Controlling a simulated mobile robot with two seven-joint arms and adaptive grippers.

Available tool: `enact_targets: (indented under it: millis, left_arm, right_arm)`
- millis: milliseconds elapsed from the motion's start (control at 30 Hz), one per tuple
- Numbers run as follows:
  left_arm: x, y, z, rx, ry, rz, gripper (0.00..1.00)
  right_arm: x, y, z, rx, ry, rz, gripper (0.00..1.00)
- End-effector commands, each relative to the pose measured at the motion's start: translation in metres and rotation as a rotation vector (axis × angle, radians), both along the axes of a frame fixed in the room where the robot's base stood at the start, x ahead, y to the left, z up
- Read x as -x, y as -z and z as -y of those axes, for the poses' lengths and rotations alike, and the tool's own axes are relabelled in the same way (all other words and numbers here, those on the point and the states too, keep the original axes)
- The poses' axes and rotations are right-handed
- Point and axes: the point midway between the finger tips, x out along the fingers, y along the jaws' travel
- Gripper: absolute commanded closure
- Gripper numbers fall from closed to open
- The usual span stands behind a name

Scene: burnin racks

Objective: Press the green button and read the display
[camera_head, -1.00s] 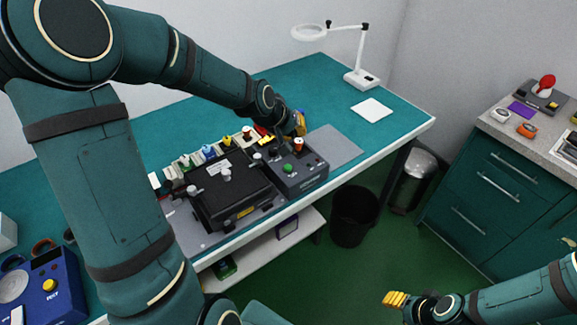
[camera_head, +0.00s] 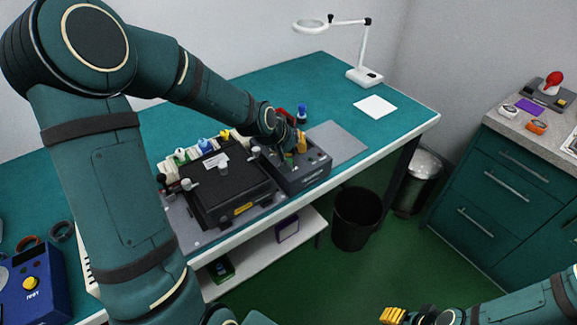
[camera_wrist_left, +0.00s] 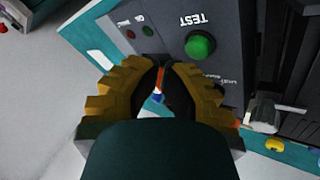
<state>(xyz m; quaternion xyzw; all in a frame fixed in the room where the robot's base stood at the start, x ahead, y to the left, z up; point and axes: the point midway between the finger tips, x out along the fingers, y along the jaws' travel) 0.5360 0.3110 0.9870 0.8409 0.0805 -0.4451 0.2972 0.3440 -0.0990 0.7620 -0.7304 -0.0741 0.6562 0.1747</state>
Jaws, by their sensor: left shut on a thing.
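The dark test box (camera_head: 312,178) stands on the teal bench beside a black fixture with a lid (camera_head: 228,188). The green button (camera_wrist_left: 200,45) shows clearly in the left wrist view, next to the upside-down word TEST. My left gripper (camera_head: 298,144) is over the box; its fingertips (camera_wrist_left: 162,70) are beside the button, apart from it in the picture. They are shut on a small orange-red thing, mostly hidden between them. Two small lamps (camera_wrist_left: 138,33) sit near the fingertips. I cannot make out a readable display. My right gripper (camera_head: 392,315) is low at the bottom right, away from the bench.
A grey mat (camera_head: 337,141), a white pad (camera_head: 375,106) and a magnifier lamp (camera_head: 364,76) lie to the box's right and behind it. A blue-topped item (camera_head: 302,112) stands behind the box. A black bin (camera_head: 354,218) stands on the floor before the bench.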

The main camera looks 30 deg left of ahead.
Motion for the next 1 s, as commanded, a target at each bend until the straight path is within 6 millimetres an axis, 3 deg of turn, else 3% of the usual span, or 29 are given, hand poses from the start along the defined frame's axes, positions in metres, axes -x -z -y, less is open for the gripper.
enact_targets:
  millis: [300,333,367,1000]
  left_arm:
    - [-0.0001,0.0023,0.0001,-0.001,0.001,0.0,1.0]
    - [-0.0001,0.0023,0.0001,-0.001,0.001,0.0,0.95]
    - [-0.0001,0.0023,0.0001,-0.001,0.001,0.0,1.0]
    - [0.0,0.0024,0.0,-0.001,0.001,0.0,1.0]
  right_arm:
    - [0.001,0.0018,-0.0003,0.0,-0.002,-0.002,0.53]
    - [0.001,0.0018,-0.0003,0.0,-0.002,-0.002,0.53]
    - [0.001,0.0018,-0.0003,0.0,-0.002,-0.002,0.53]
    - [0.0009,0.0019,-0.0002,0.0,-0.002,-0.002,0.53]
